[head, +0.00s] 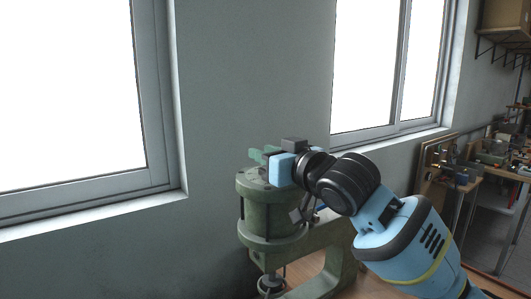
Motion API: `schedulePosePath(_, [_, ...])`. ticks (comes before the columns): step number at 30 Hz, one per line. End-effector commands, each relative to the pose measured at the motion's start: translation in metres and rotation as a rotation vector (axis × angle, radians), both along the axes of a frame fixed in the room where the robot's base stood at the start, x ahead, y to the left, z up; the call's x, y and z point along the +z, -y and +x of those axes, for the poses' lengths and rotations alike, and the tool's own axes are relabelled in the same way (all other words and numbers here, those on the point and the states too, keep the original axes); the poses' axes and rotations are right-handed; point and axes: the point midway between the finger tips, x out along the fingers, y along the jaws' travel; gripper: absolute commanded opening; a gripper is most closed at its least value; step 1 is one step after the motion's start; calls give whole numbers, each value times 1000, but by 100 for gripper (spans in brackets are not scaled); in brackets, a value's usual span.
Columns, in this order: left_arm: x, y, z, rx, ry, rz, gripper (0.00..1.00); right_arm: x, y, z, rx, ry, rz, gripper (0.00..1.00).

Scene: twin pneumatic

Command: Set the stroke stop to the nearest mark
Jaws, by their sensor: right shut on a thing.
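A green press (266,197) stands upright with its round cylinder head below my right gripper (264,159). My right gripper comes in from the right and is level just over the cylinder's top. It is shut on the stroke stop at the top of the press; its body and the fingers hide most of that part. Small green pieces show at the fingertips, but I cannot tell their exact shape. No stroke marks can be read from here. My left gripper is not in view.
The press's curved green frame (338,262) stands on a wooden bench top (372,288). A grey wall and two bright windows are behind it. A second bench (487,172) with several small items is at the far right. The space left of the press is clear.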

Motion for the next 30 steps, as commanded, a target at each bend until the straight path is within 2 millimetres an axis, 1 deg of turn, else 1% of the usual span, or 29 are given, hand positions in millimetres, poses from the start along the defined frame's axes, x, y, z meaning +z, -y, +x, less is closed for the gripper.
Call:
schedulePosePath(8, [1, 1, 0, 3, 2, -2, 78, -1, 1, 1, -192, -4, 5, 4])
schedulePosePath(21, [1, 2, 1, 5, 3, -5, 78, -2, 8, 4, -571, -8, 1, 4])
schedulePosePath(30, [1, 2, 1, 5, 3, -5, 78, -2, 13, 5, -756, -6, 0, 4])
